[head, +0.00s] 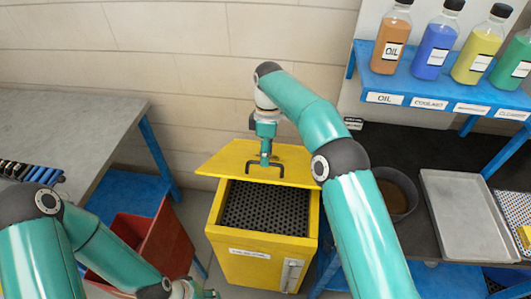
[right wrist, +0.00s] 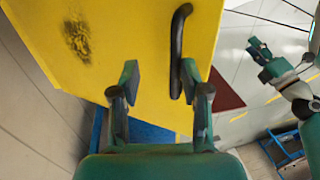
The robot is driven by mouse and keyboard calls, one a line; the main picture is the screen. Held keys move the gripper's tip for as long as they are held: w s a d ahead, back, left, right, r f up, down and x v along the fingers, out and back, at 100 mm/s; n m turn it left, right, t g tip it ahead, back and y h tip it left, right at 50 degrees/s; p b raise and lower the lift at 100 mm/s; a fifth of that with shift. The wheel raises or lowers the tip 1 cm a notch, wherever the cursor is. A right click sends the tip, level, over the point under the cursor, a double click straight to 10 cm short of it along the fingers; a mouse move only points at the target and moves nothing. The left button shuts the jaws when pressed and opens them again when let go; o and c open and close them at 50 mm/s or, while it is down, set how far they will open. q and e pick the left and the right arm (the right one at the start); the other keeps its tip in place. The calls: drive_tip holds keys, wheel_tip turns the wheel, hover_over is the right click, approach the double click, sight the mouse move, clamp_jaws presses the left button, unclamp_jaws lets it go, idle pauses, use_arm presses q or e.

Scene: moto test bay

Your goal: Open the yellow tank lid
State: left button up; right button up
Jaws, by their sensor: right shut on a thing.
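The yellow tank (head: 262,245) stands on the floor in the head view, with a dark perforated grille (head: 262,208) showing in its open top. Its yellow lid (head: 222,162) is raised off the front of the opening and stands tilted at the back. The lid's black handle (head: 280,166) faces me; in the right wrist view the handle (right wrist: 178,40) lies along the inner side of one finger. My right gripper (head: 265,158) is at the handle and shut on it. My left gripper (head: 198,292) is low at the bottom edge, apart from the tank, partly cut off; its jaws are unclear.
A red bin (head: 165,245) stands left of the tank, beside a grey-topped bench (head: 60,120). On the right are a dark bench with a metal tray (head: 465,215), a round bowl (head: 398,195) and a blue shelf of bottles (head: 435,85). A tiled wall closes the back.

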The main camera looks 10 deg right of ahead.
drive_tip(key=shift+w+d+r, duration=0.1)
drive_tip(key=shift+w+d, duration=0.05)
drive_tip(key=shift+w, duration=0.05)
idle(0.4)
